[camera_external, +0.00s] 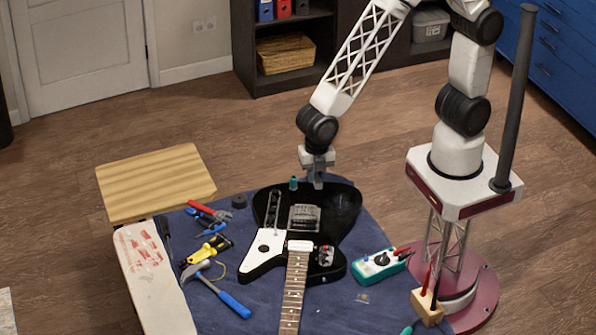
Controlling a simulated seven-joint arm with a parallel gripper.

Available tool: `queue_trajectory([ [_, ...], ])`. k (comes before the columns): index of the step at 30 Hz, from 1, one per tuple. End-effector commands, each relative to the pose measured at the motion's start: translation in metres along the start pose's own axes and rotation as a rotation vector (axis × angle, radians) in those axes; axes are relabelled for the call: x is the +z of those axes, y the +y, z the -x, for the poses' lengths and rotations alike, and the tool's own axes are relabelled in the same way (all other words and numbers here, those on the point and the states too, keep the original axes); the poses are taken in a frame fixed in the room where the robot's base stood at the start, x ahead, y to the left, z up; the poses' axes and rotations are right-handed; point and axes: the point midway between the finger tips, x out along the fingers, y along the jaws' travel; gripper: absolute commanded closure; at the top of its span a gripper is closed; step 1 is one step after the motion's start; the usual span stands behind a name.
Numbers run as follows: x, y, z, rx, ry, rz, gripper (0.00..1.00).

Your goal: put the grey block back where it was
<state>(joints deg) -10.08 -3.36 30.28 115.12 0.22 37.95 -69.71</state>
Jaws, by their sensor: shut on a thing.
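My gripper (317,181) points down over the upper end of the black guitar body (340,205). It is shut on a small grey block (318,184), which is hard to tell apart from the grey fingers at this size. The block's lower end is close to the guitar's edge; I cannot tell whether it touches. The guitar lies face up on a blue mat (255,310), its neck toward the bottom of the picture. A small teal piece (293,183) stands just left of the gripper.
Red-handled pliers (205,211), yellow-handled pliers (206,250), a blue hammer (228,300) and a black roll (239,201) lie left of the guitar. A teal meter (379,264) and a wooden tool holder (426,306) are right.

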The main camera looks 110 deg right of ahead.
Motion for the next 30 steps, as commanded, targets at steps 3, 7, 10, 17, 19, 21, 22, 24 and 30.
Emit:
queue_trajectory([
  [3, 0.015, -0.030, -0.002, 0.000, 0.000, 0.029, 1.00],
  [7, 0.031, -0.061, -0.006, 0.000, 0.001, 0.062, 1.00],
  [10, 0.043, -0.086, -0.009, -0.001, 0.001, 0.087, 1.00],
  [17, 0.066, -0.138, -0.018, 0.000, 0.001, 0.141, 1.00],
  [19, 0.071, -0.151, -0.020, 0.001, 0.001, 0.153, 1.00],
  [21, 0.075, -0.160, -0.022, 0.000, 0.001, 0.164, 1.00],
  [22, 0.077, -0.164, -0.023, -0.001, 0.001, 0.168, 1.00],
  [24, 0.079, -0.170, -0.024, 0.000, 0.001, 0.174, 1.00],
  [30, 0.082, -0.177, -0.025, 0.000, 0.001, 0.181, 1.00],
])
